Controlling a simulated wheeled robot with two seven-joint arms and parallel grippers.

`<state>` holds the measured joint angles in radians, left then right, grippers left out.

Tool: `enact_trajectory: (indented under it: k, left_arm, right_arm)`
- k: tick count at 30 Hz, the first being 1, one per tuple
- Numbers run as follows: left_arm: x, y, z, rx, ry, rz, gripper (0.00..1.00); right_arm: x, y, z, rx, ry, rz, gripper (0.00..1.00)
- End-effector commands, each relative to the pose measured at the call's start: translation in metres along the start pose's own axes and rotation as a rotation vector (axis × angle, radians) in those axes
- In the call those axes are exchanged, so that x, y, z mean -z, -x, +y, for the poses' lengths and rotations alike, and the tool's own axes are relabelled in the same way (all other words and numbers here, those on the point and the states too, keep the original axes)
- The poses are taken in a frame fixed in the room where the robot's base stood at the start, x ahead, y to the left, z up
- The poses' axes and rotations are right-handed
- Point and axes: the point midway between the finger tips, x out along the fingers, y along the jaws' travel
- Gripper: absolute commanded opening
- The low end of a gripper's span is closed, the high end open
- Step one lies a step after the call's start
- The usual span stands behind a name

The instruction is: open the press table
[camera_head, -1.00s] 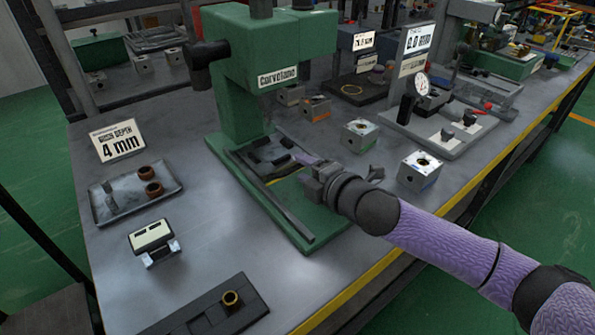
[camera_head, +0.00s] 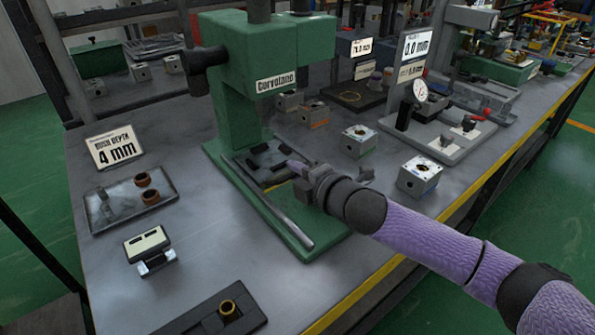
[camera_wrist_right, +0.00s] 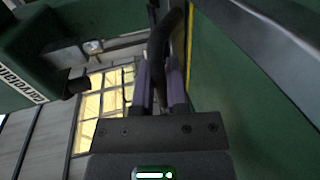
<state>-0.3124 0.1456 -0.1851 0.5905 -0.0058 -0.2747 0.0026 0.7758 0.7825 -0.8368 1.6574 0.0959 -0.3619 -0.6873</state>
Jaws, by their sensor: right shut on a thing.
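The green press (camera_head: 240,110), labelled "Corvetano", stands on the bench with a flat green base (camera_head: 325,245). Its dark press table (camera_head: 262,160) lies under the head, with dark blocks on it. My right gripper (camera_head: 293,166) reaches in from the right over the base, at the table's right side. In the right wrist view its purple fingers (camera_wrist_right: 159,88) are shut on a dark curved bar (camera_wrist_right: 157,50), which looks like a handle. In the head view my gripper hides this bar. My left gripper is not in view.
Left of the press are a tray (camera_head: 165,195) with brown bushings, a "4 mm" sign (camera_head: 115,147) and a small display block (camera_head: 148,245). Metal blocks (camera_head: 418,176) and a dial gauge stand (camera_head: 440,145) are on the right.

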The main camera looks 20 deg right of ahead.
Motion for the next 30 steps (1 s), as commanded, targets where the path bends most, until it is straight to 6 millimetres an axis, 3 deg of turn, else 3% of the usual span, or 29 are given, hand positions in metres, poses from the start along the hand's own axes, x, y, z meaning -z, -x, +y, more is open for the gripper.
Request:
enact_trajectory:
  k: [11, 30]
  left_arm:
    - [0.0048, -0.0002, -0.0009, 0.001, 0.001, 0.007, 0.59]
    - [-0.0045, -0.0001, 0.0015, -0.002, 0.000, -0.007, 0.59]
  right_arm:
    - [0.0000, 0.0000, -0.0015, 0.003, 0.000, 0.000, 0.00]
    - [0.0001, 0.0000, -0.0023, 0.005, -0.001, -0.001, 0.00]
